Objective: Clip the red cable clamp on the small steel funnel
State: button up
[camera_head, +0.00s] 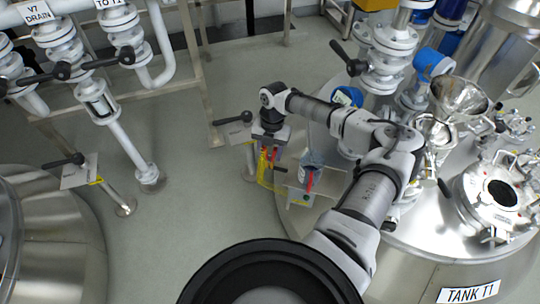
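My gripper (270,147) points down beside a small stand with a shelf, left of tank T1. Small red parts (273,156) show right at its fingertips. They may be the red cable clamp, but they are too small to tell, and so is whether the fingers are closed on them. Another red piece (309,181) is at the front of the shelf, below a clear, bluish container. A shiny steel funnel (458,96) stands on the tank at the right, well away from my gripper. A smaller steel cup or funnel shape (433,129) is just left of and below it.
Tank T1 (415,258) fills the lower right, with a round open port (502,193) on top. White valves and pipes (395,50) rise behind my arm. A yellow post (262,170) is under my gripper. Lever valves (238,120) stand to the left. Grey floor (195,220) is clear.

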jog(key=shift+c, duration=1)
jog(key=shift+r, duration=0.1)
jog(key=shift+r+p, duration=1.85)
jog(key=shift+r, duration=0.35)
jog(key=shift+f, duration=0.1)
